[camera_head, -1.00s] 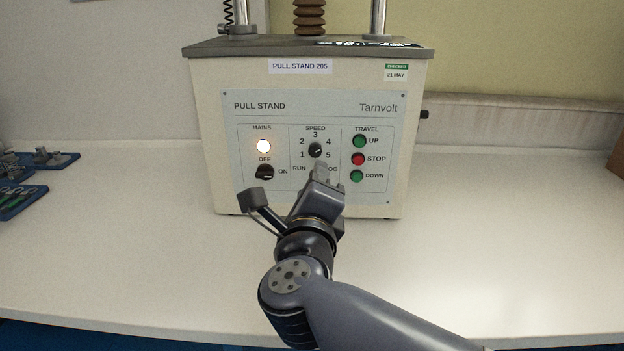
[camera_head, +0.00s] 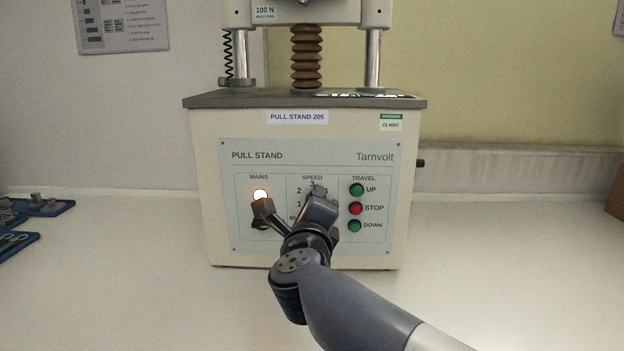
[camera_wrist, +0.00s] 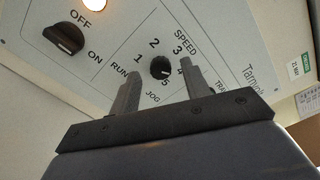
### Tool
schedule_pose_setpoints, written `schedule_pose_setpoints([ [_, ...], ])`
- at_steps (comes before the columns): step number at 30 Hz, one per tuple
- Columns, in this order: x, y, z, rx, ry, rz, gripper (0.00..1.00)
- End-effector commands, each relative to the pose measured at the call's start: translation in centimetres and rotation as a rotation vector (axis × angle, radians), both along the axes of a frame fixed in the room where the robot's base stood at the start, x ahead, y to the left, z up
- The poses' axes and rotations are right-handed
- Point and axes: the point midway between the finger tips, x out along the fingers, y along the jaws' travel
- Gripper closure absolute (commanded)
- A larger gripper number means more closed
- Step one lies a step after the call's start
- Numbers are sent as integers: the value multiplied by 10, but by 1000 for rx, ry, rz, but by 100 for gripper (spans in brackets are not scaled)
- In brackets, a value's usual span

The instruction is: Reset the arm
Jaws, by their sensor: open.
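My gripper (camera_head: 320,192) is in front of the panel of the pull stand (camera_head: 206,170), over the speed section in the head view. In the wrist view my gripper (camera_wrist: 158,82) has its two fingers apart, with nothing between them but the panel behind. The black speed knob (camera_wrist: 160,67) shows between and beyond the fingertips, and I cannot see any contact. The run/jog control is hidden behind my gripper. The black mains knob (camera_wrist: 64,38) is uncovered in the wrist view, and the mains lamp (camera_head: 260,194) is lit.
The green up button (camera_head: 357,190), red stop button (camera_head: 355,208) and green down button (camera_head: 355,226) are right of my gripper. Blue trays (camera_head: 45,207) with small parts lie at the far left. The white bench (camera_head: 130,290) is clear around the stand.

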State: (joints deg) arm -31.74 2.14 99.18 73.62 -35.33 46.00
Motion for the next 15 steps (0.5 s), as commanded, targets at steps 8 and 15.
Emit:
schedule_pose_setpoints([
  [8,9,-1,1,-24,1,0,55],
  [15,9,0,0,-26,1,0,55],
])
